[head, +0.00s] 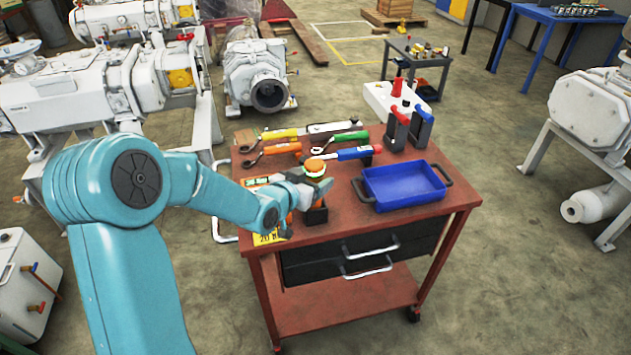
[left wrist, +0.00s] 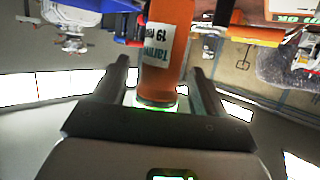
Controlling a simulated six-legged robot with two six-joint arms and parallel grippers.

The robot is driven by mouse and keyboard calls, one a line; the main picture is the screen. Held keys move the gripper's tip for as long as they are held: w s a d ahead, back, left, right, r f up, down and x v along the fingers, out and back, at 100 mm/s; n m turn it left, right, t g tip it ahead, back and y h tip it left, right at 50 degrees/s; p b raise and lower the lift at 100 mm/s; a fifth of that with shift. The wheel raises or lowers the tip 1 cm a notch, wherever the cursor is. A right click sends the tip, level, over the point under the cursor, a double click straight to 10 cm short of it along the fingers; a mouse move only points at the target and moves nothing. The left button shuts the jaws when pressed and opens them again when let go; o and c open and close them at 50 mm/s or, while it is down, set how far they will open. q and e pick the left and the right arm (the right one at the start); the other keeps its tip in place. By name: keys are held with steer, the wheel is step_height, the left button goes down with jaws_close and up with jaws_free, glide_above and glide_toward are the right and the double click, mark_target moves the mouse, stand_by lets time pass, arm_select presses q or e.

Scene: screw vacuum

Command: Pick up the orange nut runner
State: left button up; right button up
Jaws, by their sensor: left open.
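The orange nut runner (head: 315,167) stands upright at the cart's left front, with an orange top and a green band. Its lower part is partly hidden by my left gripper (head: 313,189), and a black base shows below. In the left wrist view, the nut runner's orange body (left wrist: 166,45) with a white label marked 19 lies between the two dark fingers of my left gripper (left wrist: 161,68). The fingers are open, with a gap visible on each side of the body. My right gripper is not in view.
The red cart (head: 345,225) also holds a blue tray (head: 385,203) to the right.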

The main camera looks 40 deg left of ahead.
arm_select(q)
steer(key=x, duration=0.3)
steer(key=shift+w+a+f, duration=0.1)
steer(key=shift+a+f, duration=0.05)
steer(key=shift+f, duration=0.05)
steer(key=shift+d+r, duration=0.15)
steer(key=shift+d, duration=0.05)
steer(key=shift+a, duration=0.1)
steer(key=c, duration=1.3)
jaws_close()
step_height(320, 180, up, 20)
steer(key=shift+p, duration=0.4)
